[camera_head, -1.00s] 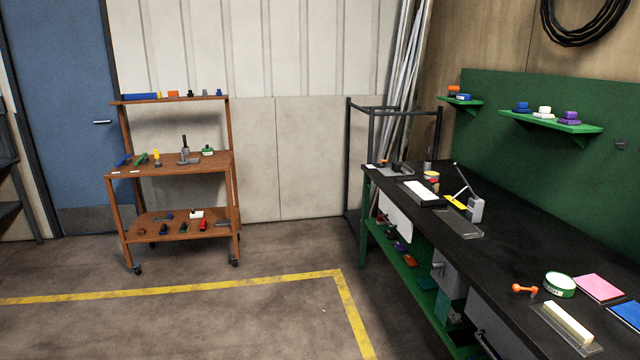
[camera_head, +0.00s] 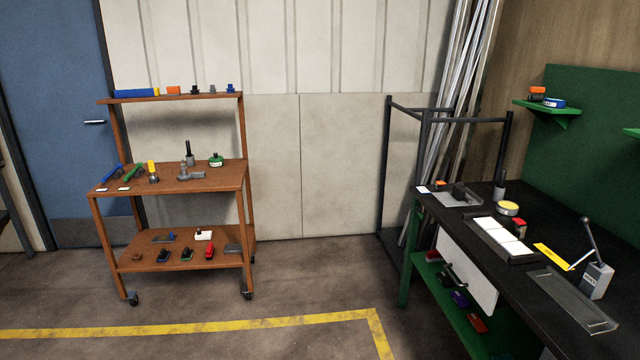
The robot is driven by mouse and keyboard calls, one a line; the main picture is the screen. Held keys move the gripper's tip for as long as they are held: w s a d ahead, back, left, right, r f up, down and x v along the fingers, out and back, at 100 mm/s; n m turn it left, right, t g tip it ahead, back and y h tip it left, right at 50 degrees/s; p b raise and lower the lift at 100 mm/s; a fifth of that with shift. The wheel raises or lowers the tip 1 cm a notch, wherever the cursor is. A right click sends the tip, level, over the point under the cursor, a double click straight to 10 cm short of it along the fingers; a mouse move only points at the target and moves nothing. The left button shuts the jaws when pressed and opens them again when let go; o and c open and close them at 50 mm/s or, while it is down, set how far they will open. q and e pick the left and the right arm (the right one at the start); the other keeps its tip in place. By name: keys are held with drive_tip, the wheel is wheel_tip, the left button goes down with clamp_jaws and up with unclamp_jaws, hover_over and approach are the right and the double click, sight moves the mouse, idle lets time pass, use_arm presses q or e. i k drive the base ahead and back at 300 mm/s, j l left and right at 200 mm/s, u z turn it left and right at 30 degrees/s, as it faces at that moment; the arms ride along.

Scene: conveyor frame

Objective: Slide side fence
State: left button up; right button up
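Neither of my grippers is in view. I cannot pick out a side fence for certain. A dark metal frame of upright posts and top bars (camera_head: 426,116) stands against the back wall, behind the far end of the black workbench (camera_head: 458,217). On the bench lies a dark tray with white pieces (camera_head: 501,236). Nearer is a grey box with a lever (camera_head: 597,281) beside a clear flat tray (camera_head: 570,299) and a yellow strip (camera_head: 553,256). A grey plate with a dark part (camera_head: 456,195) lies at the bench's far end.
A brown wheeled cart (camera_head: 172,178) with tools on its shelves stands at the left, before the wall. A green lower shelf (camera_head: 440,292) under the bench holds small items. The floor (camera_head: 300,285) between cart and bench is clear, with a yellow line (camera_head: 200,328) across it.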

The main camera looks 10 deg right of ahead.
sight(458, 193)
drive_tip(key=i+j, duration=0.1)
drive_tip(key=i, duration=1.9)
drive_tip(key=l+z, duration=0.05)
drive_tip(key=l, duration=0.05)
